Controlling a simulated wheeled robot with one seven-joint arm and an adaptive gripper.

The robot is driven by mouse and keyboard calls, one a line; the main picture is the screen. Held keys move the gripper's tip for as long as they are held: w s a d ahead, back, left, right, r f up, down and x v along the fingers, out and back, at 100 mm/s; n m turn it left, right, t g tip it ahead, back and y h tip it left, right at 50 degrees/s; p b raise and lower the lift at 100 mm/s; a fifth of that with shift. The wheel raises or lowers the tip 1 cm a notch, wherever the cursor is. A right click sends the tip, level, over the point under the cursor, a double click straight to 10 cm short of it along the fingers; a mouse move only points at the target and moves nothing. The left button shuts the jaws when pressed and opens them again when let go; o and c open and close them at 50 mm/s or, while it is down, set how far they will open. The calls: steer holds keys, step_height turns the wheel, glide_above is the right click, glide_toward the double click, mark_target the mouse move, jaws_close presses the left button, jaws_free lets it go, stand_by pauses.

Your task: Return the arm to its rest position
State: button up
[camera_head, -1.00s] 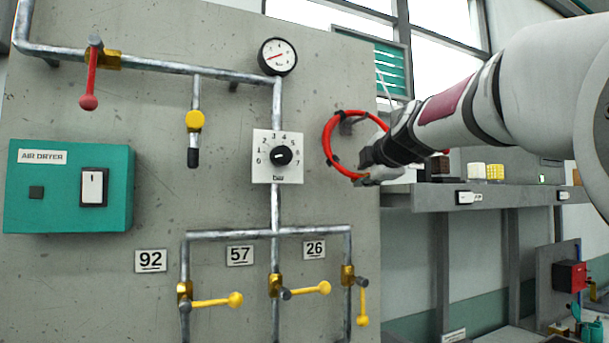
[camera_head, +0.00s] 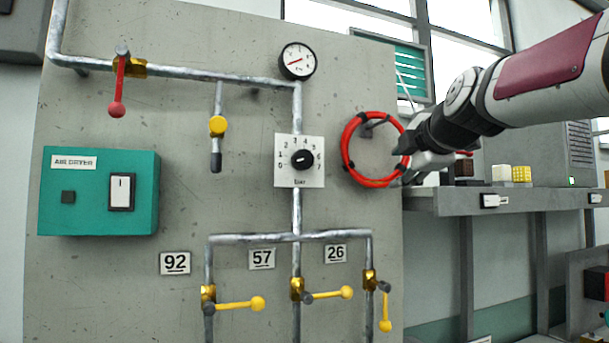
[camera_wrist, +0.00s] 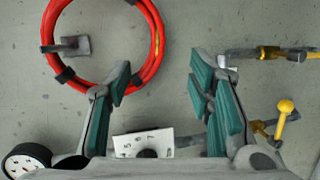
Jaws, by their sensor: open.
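My gripper (camera_head: 405,165) is at the right of the pump panel, in front of the right side of the red hose ring (camera_head: 346,158). In the wrist view my gripper (camera_wrist: 160,85) has its green-padded fingers wide apart with nothing between them. The red hose ring (camera_wrist: 155,28) hangs on a grey hook (camera_wrist: 72,45) there, to the left of the fingers. My arm reaches in from the upper right of the head view.
The grey panel (camera_head: 110,290) carries a teal air dryer box (camera_head: 98,218), a gauge (camera_head: 297,61), a bar dial (camera_head: 302,178), a red-handled valve (camera_head: 118,90) and several yellow-handled valves. A shelf (camera_head: 530,200) with small blocks (camera_head: 521,174) stands at the right.

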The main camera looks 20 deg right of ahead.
steer(key=s+a+f+m+g+y, duration=0.1)
steer(key=s+a+f+m+g, duration=0.2)
steer(key=s+a+f+m, duration=0.2)
steer(key=s+a+f+m+g+y, duration=0.1)
steer(key=s+a+f+m+g, duration=0.2)
steer(key=s+f, duration=0.8)
steer(key=s+a+f+m+g+y, duration=0.1)
steer(key=s+a+f+m+g, duration=0.2)
steer(key=f, duration=1.7)
steer(key=s+a+m, duration=0.4)
steer(key=s+a, duration=0.2)
steer(key=a, duration=0.1)
steer(key=shift+a+f+g+y, duration=0.2)
steer(key=shift+a+g+y, duration=0.1)
steer(key=shift+a+g, duration=0.1)
stand_by(0.7)
